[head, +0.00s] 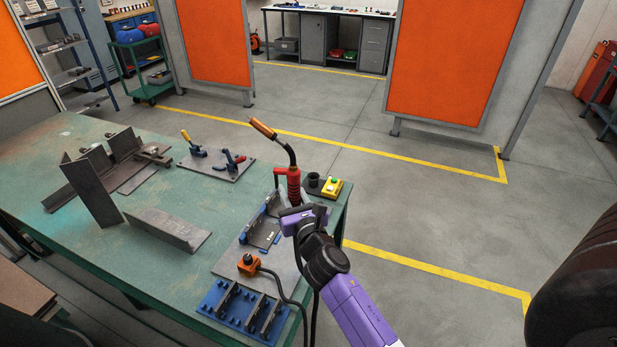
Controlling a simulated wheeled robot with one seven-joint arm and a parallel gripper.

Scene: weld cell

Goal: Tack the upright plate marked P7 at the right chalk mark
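A steel workpiece with several upright plates (92,195) stands at the left of the green table (130,240). An angled steel piece (165,228) lies in front of it. I cannot read a P7 marking or make out a chalk mark on any plate. A welding torch (293,188) with a red body, dark curved neck and orange end stands near the table's right edge. My purple and dark gripper (293,214) is just below the torch, over the blue fixture's (262,232) right side. Its fingertips are hidden or too small to show whether they hold anything.
A plate with toggle clamps (215,163) lies at the back. A yellow button box (332,187) stands at the right edge. An orange device (248,264) with a dark cable and a blue slotted rack (241,308) are in front. The table's middle has bare room.

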